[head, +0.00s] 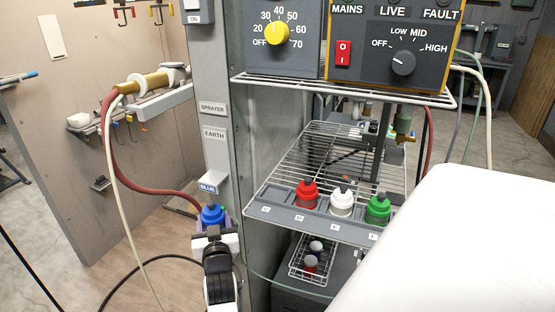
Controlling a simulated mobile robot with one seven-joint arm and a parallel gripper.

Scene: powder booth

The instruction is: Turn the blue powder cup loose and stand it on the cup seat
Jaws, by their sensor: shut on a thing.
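I cannot tell whether the cup is still joined to a fitting there. A grey rack strip (318,225) with small letter labels runs along the front of the wire shelf. Its left end holds no cup. I cannot tell for sure which part is the cup seat.
A red cup (307,195), a white cup (341,203) and a green cup (377,209) stand on the strip. A wire basket (311,262) hangs below. A control box (393,50) sits above. A red hose (125,165) hangs left. A white rounded surface fills the lower right.

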